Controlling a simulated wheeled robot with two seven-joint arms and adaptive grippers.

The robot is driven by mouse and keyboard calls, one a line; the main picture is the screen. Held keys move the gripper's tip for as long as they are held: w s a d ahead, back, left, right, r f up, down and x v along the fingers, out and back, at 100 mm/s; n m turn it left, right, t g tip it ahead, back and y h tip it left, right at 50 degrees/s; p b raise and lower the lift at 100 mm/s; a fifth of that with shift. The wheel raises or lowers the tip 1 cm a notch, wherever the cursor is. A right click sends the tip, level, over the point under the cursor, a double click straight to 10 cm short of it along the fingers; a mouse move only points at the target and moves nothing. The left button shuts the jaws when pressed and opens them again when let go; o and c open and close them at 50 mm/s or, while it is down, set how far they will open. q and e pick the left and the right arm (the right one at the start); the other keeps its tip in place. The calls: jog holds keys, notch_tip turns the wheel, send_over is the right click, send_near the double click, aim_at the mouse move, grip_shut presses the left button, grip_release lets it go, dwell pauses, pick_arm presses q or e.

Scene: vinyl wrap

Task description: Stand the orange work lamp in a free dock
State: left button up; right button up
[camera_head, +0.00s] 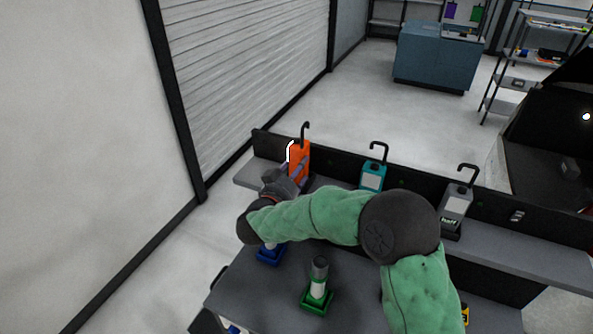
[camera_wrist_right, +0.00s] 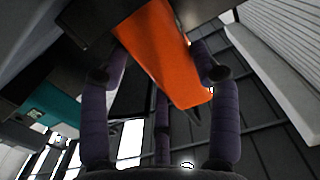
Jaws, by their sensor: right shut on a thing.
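The orange work lamp (camera_head: 300,158) is upright with its black hook on top, over the left end of the raised grey shelf. My right gripper (camera_head: 287,181) is shut on its lower part. In the right wrist view the orange body (camera_wrist_right: 160,50) lies between the fingers of the right gripper (camera_wrist_right: 158,75). The lamp's base is hidden by the gripper, so I cannot tell whether it is seated in a dock. A teal lamp (camera_head: 372,178) stands mid-shelf, and a grey lamp (camera_head: 455,203) stands in a black dock (camera_head: 451,231) to the right. My left gripper is not in view.
A dark back panel (camera_head: 410,184) runs behind the shelf (camera_head: 520,246). On the lower bench, a green-based item (camera_head: 317,298) and a blue-based item (camera_head: 269,256) stand below my arm. A shutter wall (camera_head: 250,75) is on the left.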

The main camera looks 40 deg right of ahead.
jog(key=shift+f+b, duration=0.3)
jog(key=shift+f, duration=0.2)
jog(key=o, duration=1.7)
jog(key=shift+f, duration=0.1)
jog(key=shift+s+a+f, duration=0.1)
jog(key=shift+f, duration=0.1)
